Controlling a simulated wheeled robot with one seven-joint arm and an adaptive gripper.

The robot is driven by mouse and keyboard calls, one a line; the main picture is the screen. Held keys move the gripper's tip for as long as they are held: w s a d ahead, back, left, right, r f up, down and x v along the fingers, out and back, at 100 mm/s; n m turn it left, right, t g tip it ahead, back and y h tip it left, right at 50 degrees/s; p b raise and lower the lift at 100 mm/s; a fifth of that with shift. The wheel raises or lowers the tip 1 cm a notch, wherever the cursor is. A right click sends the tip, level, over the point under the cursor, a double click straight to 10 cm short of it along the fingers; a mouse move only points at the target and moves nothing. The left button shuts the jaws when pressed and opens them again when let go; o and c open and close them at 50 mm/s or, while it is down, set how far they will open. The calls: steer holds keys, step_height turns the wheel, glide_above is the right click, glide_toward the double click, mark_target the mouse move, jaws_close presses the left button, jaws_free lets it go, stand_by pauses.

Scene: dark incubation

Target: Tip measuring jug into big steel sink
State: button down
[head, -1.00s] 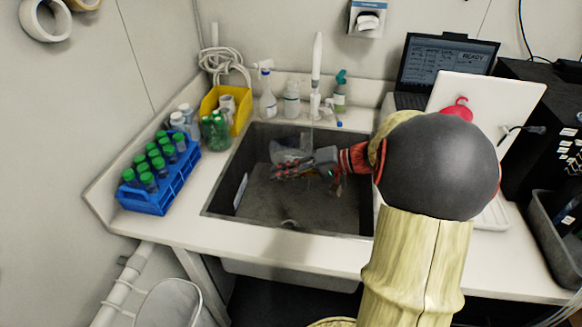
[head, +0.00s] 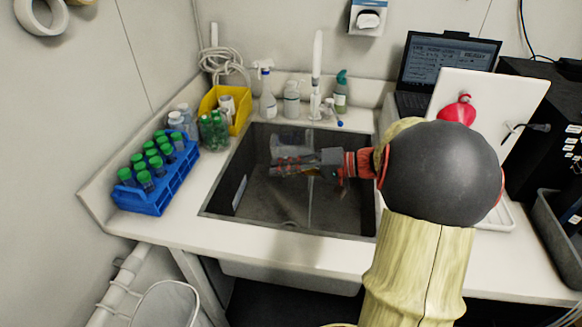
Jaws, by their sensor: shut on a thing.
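The big steel sink (head: 222,209) is set into the white counter, its basin dark grey. My gripper (head: 274,164) is over the basin, coming in from the right, with its fingers pointing left. It is shut on the clear measuring jug (head: 288,139), which shows just behind and above the fingers. The fingers and the jug's transparency hide much of its outline, so I cannot tell its exact tilt or whether liquid is in it. A thin pale vertical streak shows in the basin below my gripper.
A blue rack (head: 158,197) of green-capped tubes stands left of the sink. A yellow bin (head: 240,112), spray bottle (head: 267,101) and other bottles line the back. A laptop (head: 446,72) and white board (head: 500,95) stand right, beyond my arm.

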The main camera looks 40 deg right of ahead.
steer(key=shift+b, duration=0.4)
steer(key=shift+d+r+t+y+b, duration=0.1)
steer(key=shift+r+t+y+b, duration=0.15)
steer(key=shift+t+y+b, duration=0.2)
steer(key=shift+s+r+t+y+b, duration=0.1)
steer(key=shift+r+t+y+b, duration=0.2)
steer(key=shift+r, duration=0.1)
steer(key=shift+r+b, duration=0.1)
steer(key=shift+b, duration=0.2)
steer(key=shift+s+d+r+t+y, duration=0.1)
steer(key=shift+s+r+t+y, duration=0.05)
steer(key=shift+r+t+y, duration=0.45)
steer(key=shift+f, duration=0.1)
stand_by(0.5)
